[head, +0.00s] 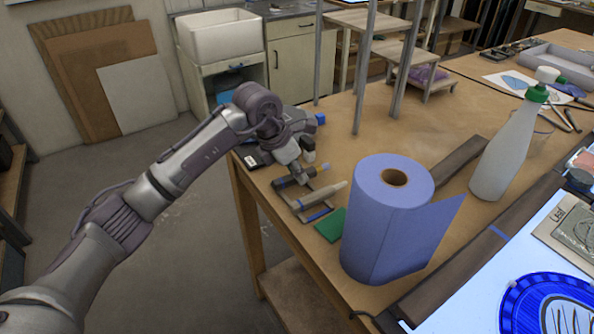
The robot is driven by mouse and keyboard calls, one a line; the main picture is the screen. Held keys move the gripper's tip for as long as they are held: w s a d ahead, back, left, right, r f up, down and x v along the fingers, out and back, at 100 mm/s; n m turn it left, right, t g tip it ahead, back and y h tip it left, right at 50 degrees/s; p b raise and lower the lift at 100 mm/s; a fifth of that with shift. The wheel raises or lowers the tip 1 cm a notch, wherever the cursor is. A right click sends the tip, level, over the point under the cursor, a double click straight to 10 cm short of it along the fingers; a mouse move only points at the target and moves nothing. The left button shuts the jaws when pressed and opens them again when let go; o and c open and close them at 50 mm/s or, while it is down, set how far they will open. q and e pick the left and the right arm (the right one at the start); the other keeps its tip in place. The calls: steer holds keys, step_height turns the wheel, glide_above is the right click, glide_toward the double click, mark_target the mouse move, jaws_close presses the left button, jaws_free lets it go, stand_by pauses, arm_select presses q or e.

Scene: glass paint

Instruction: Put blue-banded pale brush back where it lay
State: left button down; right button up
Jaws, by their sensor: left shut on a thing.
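My left gripper (300,168) reaches down at the left edge of the wooden table, shut on a slim thing that I take to be the blue-banded pale brush. The fingers hide most of it, and I cannot make out its band. My right gripper is not in view.
A green-capped bottle (505,150) stands farther right, near a lit panel (490,290).

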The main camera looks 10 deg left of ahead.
arm_select(q)
steer(key=shift+f, duration=0.2)
steer(key=c, duration=0.9)
jaws_free()
steer(key=shift+c, duration=0.2)
